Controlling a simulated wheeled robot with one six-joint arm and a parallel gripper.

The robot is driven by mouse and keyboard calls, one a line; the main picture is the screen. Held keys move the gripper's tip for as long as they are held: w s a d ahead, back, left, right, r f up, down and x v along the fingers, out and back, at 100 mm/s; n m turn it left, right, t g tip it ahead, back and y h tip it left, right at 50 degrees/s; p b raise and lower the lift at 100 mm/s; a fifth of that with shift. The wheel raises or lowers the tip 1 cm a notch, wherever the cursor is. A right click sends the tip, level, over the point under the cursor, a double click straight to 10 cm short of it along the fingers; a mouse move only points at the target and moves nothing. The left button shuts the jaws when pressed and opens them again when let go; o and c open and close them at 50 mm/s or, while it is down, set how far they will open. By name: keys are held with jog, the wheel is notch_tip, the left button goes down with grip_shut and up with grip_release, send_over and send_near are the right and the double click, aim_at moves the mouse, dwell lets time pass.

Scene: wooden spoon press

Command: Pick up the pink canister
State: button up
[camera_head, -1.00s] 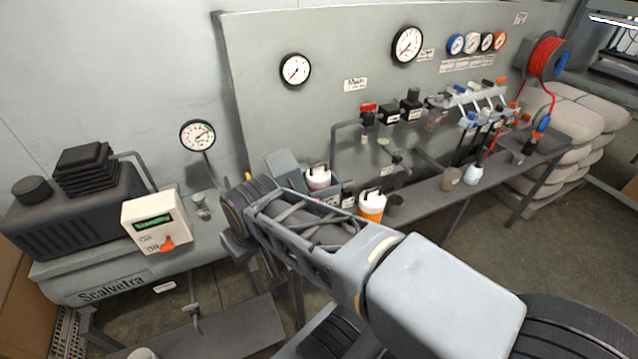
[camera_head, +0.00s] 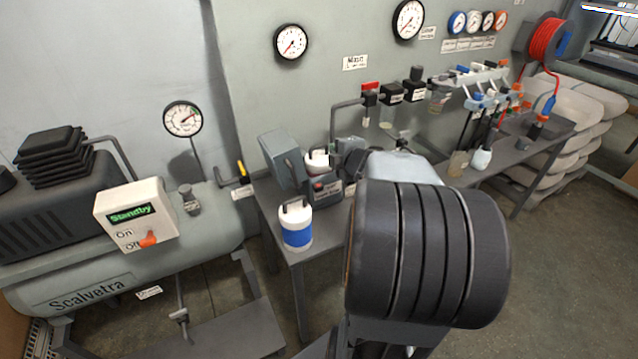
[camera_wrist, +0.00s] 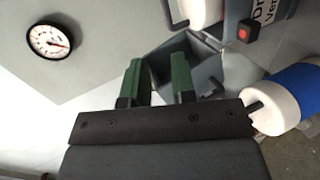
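I see no clearly pink canister. A white canister with a blue band (camera_head: 296,226) stands upright at the front left of the bench; it also shows at the right of the wrist view (camera_wrist: 301,93). Another white canister (camera_head: 317,160) sits behind it, beside a dark grey box; its band colour is unclear. A white container with a red edge (camera_wrist: 199,10) is cut off at the top of the wrist view. My gripper (camera_wrist: 158,80) shows two green fingers spread apart with nothing held between them. In the head view my arm hides the gripper.
An open grey bin (camera_head: 284,161) stands by the wall panel, and shows beyond the fingers in the wrist view (camera_wrist: 205,67). A compressor with a Standby box (camera_head: 137,214) is at left. Fittings and hoses line the bench at right. My arm hides the bench's middle.

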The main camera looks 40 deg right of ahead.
jog(key=f+n, duration=0.1)
jog(key=y+b, duration=0.1)
jog(key=b, duration=0.1)
send_near(320, 147)
jog(key=shift+n, duration=0.4)
jog(key=x, duration=0.4)
jog(key=shift+w+a+f, duration=0.1)
jog(key=shift+a+f, duration=0.05)
jog(key=shift+f, duration=0.3)
jog(key=shift+r+x, duration=0.15)
jog(key=shift+x, duration=1.4)
jog(key=shift+r+x, duration=0.15)
jog(key=shift+x, duration=1.4)
jog(key=shift+w, duration=0.1)
jog(key=shift+c, duration=0.4)
grip_shut()
